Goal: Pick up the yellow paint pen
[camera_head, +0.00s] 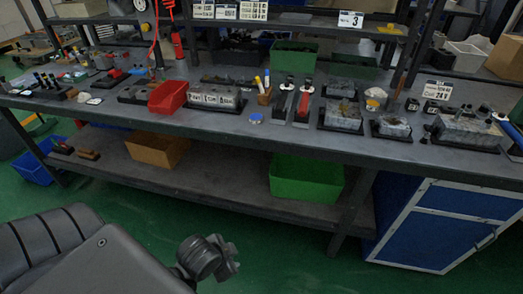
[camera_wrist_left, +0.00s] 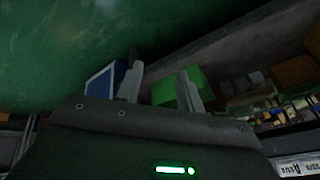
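The yellow paint pen (camera_head: 258,82) stands upright in a small wooden holder (camera_head: 265,98) on the workbench, with another light-coloured pen (camera_head: 267,78) beside it. The pens are small in the head view, and their lower ends are hidden in the holder. My left gripper (camera_wrist_left: 159,73) shows in the left wrist view with its two fingers apart and nothing between them. It is away from the pen, and I cannot make the pen out in that view. My right gripper is not in view.
A red bin (camera_head: 168,97) and a grey valve block (camera_head: 215,96) stand left of the holder. Two red-handled tools (camera_head: 294,101) stand right of it. A blue round lid (camera_head: 256,119) lies in front. A green bin (camera_head: 306,181) sits on the lower shelf.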

